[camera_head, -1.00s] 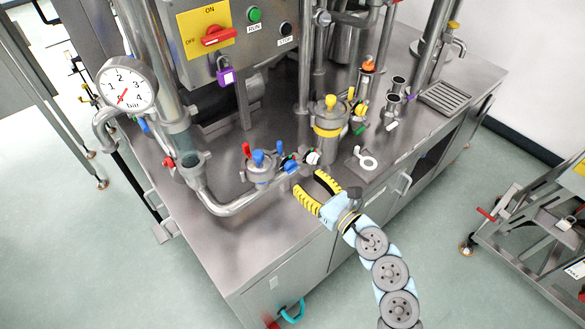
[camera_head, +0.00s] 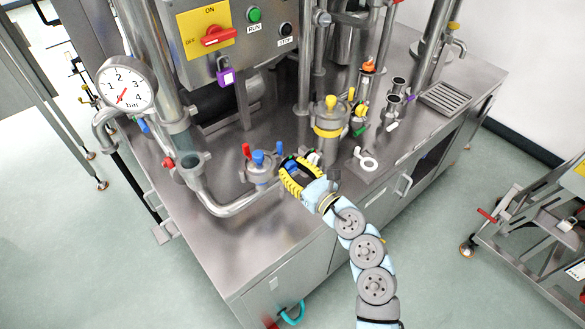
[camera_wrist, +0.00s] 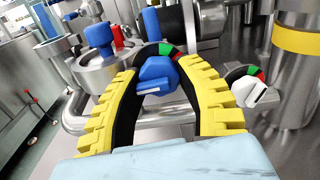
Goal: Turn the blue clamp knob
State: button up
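A blue knob (camera_wrist: 158,75) in front of a black, green and red dial sits between the two fingers of my gripper (camera_wrist: 160,68) in the wrist view. The yellow-and-black fingers are spread, one on each side of it; I cannot tell whether they touch it. In the head view my gripper (camera_head: 286,170) reaches over the bench to the knob, which the fingers partly hide. Another blue knob (camera_wrist: 100,38) stands upright on a round metal clamp fitting at the left, and it also shows in the head view (camera_head: 258,157).
A white knob (camera_wrist: 258,92) with a similar dial is close to the right finger. A red handle (camera_head: 246,150) stands on the fitting's left side. A yellow-banded cylinder (camera_head: 329,130) rises behind my gripper. The front bench top is clear.

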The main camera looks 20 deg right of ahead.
jog(key=shift+m, duration=0.4)
grip_shut()
jog(key=m+p, duration=0.2)
jog(key=m, duration=0.1)
jog(key=m+p, duration=0.1)
jog(key=shift+a+r+m, duration=0.15)
jog(key=shift+r+m, duration=0.1)
jog(key=shift+m, duration=0.05)
jog(key=m+p, duration=0.3)
jog(key=shift+m, duration=0.4)
jog(key=m+p, duration=0.3)
jog(key=shift+m, duration=0.3)
jog(key=m+p, duration=0.6)
jog(key=shift+r, duration=0.15)
jog(key=m+p, duration=0.3)
jog(key=m, duration=0.1)
jog(key=shift+p, duration=0.3)
jog(key=shift+f+m+p, duration=0.2)
jog(key=shift+m+p, duration=0.1)
jog(key=shift+m, duration=0.1)
